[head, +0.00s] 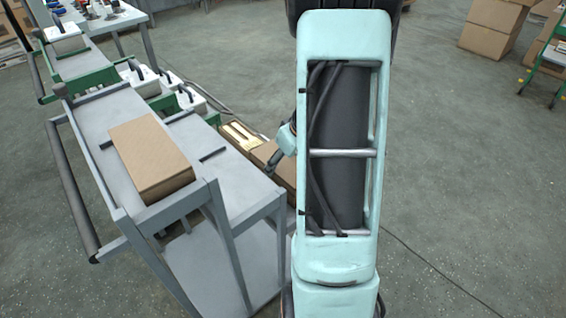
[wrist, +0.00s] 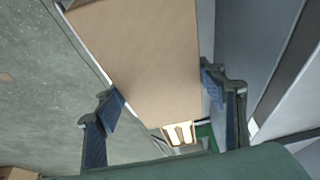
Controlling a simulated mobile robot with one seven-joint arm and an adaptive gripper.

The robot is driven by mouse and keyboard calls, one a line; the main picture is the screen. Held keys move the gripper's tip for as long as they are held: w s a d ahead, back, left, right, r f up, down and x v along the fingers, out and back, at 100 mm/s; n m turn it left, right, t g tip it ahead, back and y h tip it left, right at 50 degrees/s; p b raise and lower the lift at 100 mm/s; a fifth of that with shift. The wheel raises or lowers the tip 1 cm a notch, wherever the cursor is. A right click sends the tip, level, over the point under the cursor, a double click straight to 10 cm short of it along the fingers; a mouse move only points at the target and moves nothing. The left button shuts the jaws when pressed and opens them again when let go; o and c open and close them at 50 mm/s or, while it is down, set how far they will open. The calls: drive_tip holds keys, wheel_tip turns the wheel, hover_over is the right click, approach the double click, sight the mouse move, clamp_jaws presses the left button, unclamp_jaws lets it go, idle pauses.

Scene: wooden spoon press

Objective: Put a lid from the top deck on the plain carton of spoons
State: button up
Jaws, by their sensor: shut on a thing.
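My gripper (wrist: 162,88) is shut on a brown cardboard lid (wrist: 140,50); its two blue-padded fingers are at the lid's left and right edges in the wrist view. An open carton of spoons (wrist: 180,134) shows just past the lid's end there, with pale spoons inside. In the head view this carton (head: 241,135) is right of the grey trolley. A brown surface (head: 284,170) beside it is partly hidden by my arm; I cannot tell whether it is the held lid. Another brown cardboard piece (head: 150,155) lies on the trolley's top deck (head: 100,125).
Several white-lidded containers (head: 190,100) stand behind the trolley's top deck. A worktable (head: 110,22) with small items is at the far left. The floor right of my arm is mostly clear.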

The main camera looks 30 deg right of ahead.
drive_tip(key=o, duration=1)
drive_tip(key=shift+r, duration=0.1)
drive_tip(key=r+p, duration=0.1)
drive_tip(key=p, duration=0.1)
drive_tip(key=shift+r+p, duration=0.3)
drive_tip(key=shift+r, duration=0.05)
drive_tip(key=p+v, duration=0.2)
drive_tip(key=v, duration=0.9)
drive_tip(key=shift+s+r, duration=0.15)
drive_tip(key=shift+s, duration=0.1)
